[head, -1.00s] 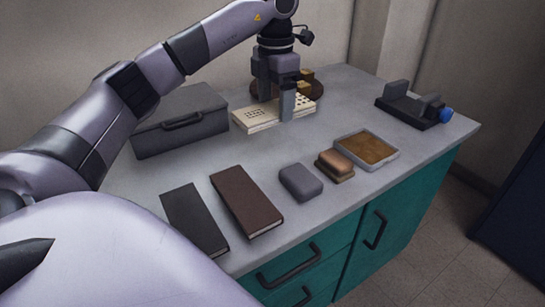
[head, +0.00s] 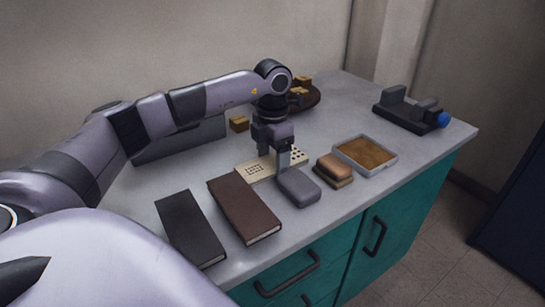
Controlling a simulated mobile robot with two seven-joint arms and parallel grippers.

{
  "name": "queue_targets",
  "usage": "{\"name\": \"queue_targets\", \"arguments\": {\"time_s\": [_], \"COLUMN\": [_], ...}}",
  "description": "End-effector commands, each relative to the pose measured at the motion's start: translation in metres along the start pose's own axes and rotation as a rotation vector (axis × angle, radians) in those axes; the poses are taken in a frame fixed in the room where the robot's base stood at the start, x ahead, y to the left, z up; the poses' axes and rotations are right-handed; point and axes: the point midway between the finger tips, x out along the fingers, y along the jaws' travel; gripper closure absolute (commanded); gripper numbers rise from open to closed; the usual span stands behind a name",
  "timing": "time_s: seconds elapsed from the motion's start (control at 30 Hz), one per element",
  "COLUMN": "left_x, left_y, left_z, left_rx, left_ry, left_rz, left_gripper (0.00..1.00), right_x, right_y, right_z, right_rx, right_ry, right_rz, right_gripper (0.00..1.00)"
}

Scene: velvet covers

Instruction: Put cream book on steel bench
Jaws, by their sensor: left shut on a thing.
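The cream book (head: 257,170) is a flat, pale slab with dark dots on its top. My left gripper (head: 274,155) points down and is shut on it near its middle, and the fingers hide part of it. My right gripper is not in view.
A brown book (head: 243,207) and a black book (head: 189,228) lie at the front left. A grey block (head: 298,187), a sponge stack (head: 334,170) and a shallow tray (head: 366,155) stand to the right. Behind are a grey box (head: 180,143), a round dark tray (head: 312,99) and a vise (head: 411,110).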

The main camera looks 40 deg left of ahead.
Motion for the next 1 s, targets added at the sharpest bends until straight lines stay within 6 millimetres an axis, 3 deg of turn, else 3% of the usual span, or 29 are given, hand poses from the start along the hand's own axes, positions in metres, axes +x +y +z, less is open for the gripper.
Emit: {"name": "queue_targets", "arguments": {"time_s": [0.17, 0.2, 0.23, 0.63, 1.0], "left_x": [0.002, 0.003, 0.002, -0.007, -0.082], "left_y": [0.0, 0.0, 0.0, 0.0, 0.0], "left_z": [0.0, 0.0, 0.0, 0.0, 0.001], "left_rx": [-0.001, -0.001, -0.001, 0.0, -0.001], "left_ry": [0.0, 0.0, 0.0, -0.001, -0.004], "left_rz": [0.0, 0.0, 0.0, 0.001, 0.0], "left_gripper": [0.67, 0.2, 0.16, 0.16, 0.16], "right_x": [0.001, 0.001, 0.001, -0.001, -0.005], "right_y": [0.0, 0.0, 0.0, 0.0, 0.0], "right_z": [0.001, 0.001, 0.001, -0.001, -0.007], "right_rx": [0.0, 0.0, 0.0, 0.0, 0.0], "right_ry": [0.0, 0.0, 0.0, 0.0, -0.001], "right_rz": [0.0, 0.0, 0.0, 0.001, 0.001], "right_gripper": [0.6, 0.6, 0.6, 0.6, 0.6]}}
